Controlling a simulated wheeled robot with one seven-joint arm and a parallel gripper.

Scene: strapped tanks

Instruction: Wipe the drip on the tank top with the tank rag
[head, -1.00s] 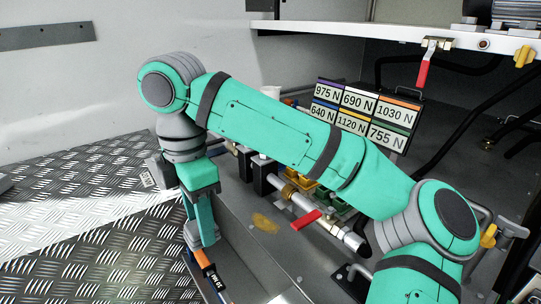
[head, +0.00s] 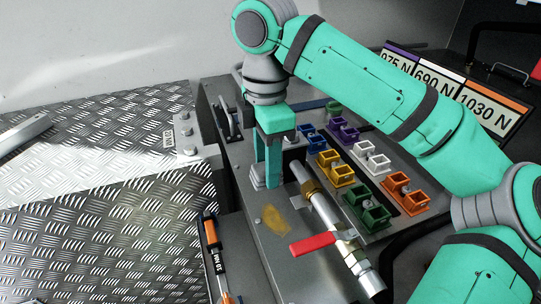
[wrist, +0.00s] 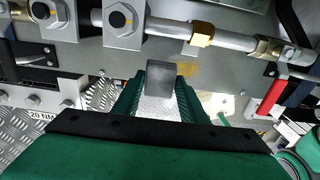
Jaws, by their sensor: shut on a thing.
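The drip (head: 277,220) is a yellow-brown smear on the grey tank top (head: 272,262), left of a silver pipe; it also shows in the wrist view (wrist: 188,69). My gripper (head: 268,183) points down just behind the drip in the head view. It is shut on a small grey piece, which I take for the tank rag (head: 256,178). In the wrist view the rag (wrist: 160,80) shows as a flat grey block between the green fingers, beside the drip. I cannot tell whether the rag touches the tank top.
A silver pipe with a red lever (head: 312,244) runs right of the drip. Several coloured square holders (head: 366,213) stand beyond it. An orange-and-black tool (head: 211,250) hangs at the left. Newton labels (head: 440,85) stand at the back right. Tread plate (head: 100,200) lies left.

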